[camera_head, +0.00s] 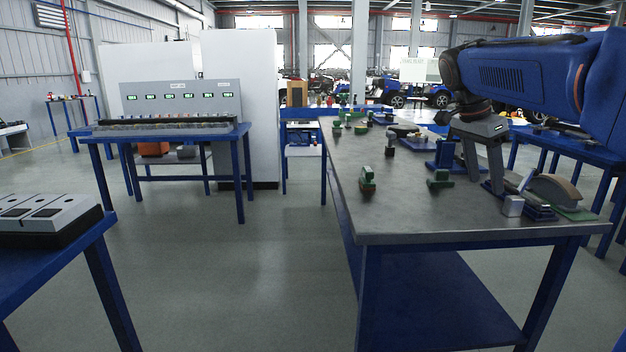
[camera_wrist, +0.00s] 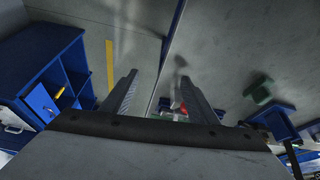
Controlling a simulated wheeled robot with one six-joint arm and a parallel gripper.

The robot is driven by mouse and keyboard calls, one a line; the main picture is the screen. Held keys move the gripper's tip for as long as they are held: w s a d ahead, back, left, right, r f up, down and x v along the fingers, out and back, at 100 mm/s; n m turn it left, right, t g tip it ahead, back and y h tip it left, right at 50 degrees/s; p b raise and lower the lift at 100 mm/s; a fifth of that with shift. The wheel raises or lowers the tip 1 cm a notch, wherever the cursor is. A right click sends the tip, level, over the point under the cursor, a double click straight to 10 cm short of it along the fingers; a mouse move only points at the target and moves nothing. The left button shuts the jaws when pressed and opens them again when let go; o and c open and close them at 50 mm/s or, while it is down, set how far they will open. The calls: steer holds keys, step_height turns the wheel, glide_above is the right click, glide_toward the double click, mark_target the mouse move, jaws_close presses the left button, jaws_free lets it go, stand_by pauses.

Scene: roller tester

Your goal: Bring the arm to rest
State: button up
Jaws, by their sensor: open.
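My blue arm (camera_head: 530,75) reaches in from the upper right of the head view. My gripper (camera_head: 482,190) hangs from it, pointing down over the right part of the grey-topped workbench (camera_head: 420,222). In the wrist view my gripper (camera_wrist: 160,95) has its two fingers apart, with nothing held between them. The fingers appear over the bench edge, with floor to one side. How far the fingertips are above the bench top I cannot tell.
Green fixtures (camera_head: 368,178) stand on the bench. A block (camera_head: 512,206) and a curved brown-topped piece (camera_head: 555,190) are close to the gripper. Another blue table (camera_head: 50,265) is at left, and a display panel (camera_head: 180,97) stands behind. Open floor (camera_head: 250,280) lies between.

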steer(key=s+a+f+n+t+y, duration=0.1)
steer(key=s+a+f+n, duration=0.2)
steer(key=s+f+n, duration=0.2)
steer(key=s+a+f+n+t+y, duration=0.1)
steer(key=s+a+f+n, duration=0.3)
steer(key=s+f, duration=0.7)
steer(key=s+a+f+n+t+y, duration=0.2)
steer(key=s+f+n, duration=0.5)
steer(key=s, duration=0.5)
steer(key=shift+a+f, duration=0.7)
steer(key=shift+f, duration=0.1)
